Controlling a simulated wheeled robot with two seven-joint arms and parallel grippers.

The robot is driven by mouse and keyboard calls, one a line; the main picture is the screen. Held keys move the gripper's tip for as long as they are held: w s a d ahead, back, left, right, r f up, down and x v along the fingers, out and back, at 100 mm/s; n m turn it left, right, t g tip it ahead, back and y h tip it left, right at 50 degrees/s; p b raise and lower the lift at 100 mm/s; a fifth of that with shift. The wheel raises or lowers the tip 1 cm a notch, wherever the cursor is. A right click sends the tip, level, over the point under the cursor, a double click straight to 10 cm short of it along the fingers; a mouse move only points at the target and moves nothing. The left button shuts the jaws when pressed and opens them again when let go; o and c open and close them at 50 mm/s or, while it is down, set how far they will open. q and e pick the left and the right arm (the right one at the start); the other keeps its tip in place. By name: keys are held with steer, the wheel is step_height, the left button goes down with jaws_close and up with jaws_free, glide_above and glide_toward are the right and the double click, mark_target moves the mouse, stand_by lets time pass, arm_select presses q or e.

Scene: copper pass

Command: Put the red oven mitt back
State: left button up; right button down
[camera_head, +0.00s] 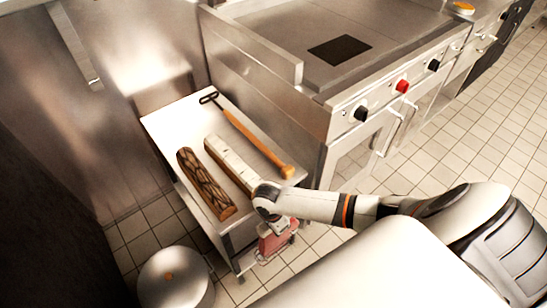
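A red, pinkish-looking oven mitt (273,243) shows just beyond the front right corner of the small steel table (160,124), below its top. My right arm comes in from the right, and its gripper (281,231) is at the upper part of the mitt. The fingers are small and overlap the mitt in the picture, so I cannot tell whether they are shut on it or only beside it. Whether the mitt hangs from anything is also hidden. My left gripper is not in view.
On the table lie a dark patterned roll (203,184), a pale long block (230,162) and an orange-handled tool (255,143). A steel range (335,100) with knobs stands right behind the table. A round metal bin (175,285) stands at lower left. Tiled floor is open at right.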

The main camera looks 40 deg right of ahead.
steer(key=shift+f, duration=0.5)
steer(key=c, duration=0.9)
jaws_free()
steer(key=shift+r, duration=0.1)
steer(key=r, duration=0.4)
steer(key=r+p, duration=0.1)
steer(key=r, duration=0.3)
steer(key=a+r+p, duration=0.1)
steer(key=r, duration=0.2)
steer(key=shift+r, duration=0.4)
